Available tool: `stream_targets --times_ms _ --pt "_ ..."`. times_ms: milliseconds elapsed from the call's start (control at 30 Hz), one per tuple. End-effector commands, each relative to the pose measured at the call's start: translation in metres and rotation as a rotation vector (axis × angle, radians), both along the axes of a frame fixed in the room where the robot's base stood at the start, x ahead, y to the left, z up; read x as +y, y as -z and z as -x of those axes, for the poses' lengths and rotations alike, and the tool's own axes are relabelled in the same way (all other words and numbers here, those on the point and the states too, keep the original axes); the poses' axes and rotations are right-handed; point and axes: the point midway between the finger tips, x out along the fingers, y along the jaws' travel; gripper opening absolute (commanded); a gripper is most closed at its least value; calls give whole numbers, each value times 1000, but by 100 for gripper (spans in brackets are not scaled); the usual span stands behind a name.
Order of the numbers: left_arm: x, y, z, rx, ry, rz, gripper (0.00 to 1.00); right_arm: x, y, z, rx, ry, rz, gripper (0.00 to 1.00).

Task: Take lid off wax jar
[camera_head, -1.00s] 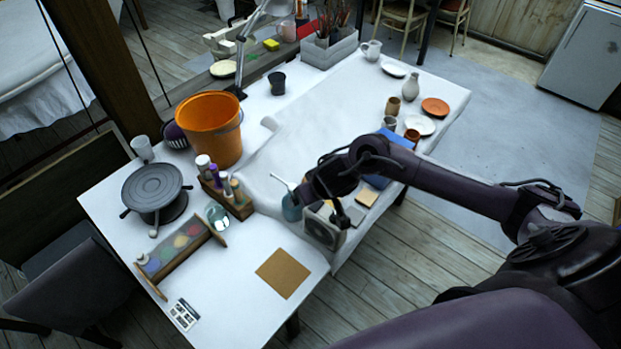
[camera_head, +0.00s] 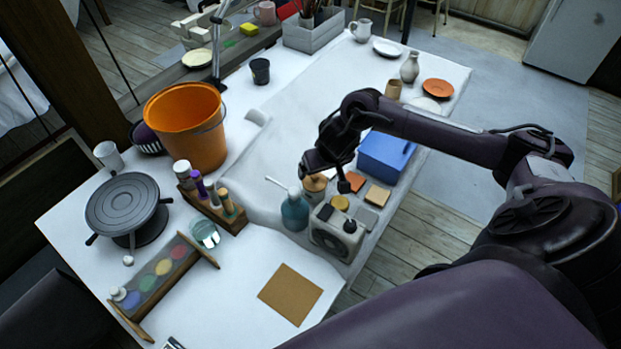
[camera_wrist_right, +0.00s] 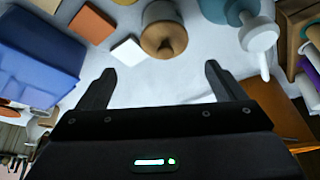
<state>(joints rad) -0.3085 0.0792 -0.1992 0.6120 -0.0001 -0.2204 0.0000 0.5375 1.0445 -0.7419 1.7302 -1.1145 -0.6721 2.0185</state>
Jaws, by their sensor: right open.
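The jar with the wooden lid, likely the wax jar (camera_head: 315,186), stands on the white table just behind the teal bottle, partly hidden by my right gripper. In the right wrist view, the pale jar (camera_wrist_right: 158,11) has its round wooden lid (camera_wrist_right: 163,37) on, with a knob on top. My right gripper (camera_head: 324,177) is at the jar in the head view. In the wrist view it is open and empty (camera_wrist_right: 158,72), and the lid lies beyond the fingertips, roughly centred between them. My left gripper is not in view.
A teal bottle (camera_head: 295,211) stands close to the jar. A grey box (camera_head: 336,236), small flat pieces (camera_head: 377,195) and a blue box (camera_head: 386,156) are nearby. An orange bucket (camera_head: 188,128) stands farther left. The table behind the jar is mostly clear.

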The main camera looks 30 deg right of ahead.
Motion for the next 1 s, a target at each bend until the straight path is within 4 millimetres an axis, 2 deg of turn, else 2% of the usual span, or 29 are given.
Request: stream_targets --times_ms 233,533,667,867,1000 --pt "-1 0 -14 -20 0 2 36 0 24 -8 2 0 0 90" --pt "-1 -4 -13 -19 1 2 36 5 65 -18 1 1 -1 90" --pt "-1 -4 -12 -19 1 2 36 4 73 -21 0 -1 0 90" --pt "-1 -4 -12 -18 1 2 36 3 74 -21 -1 -1 1 90" --pt "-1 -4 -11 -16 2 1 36 3 74 -21 0 -1 0 73"
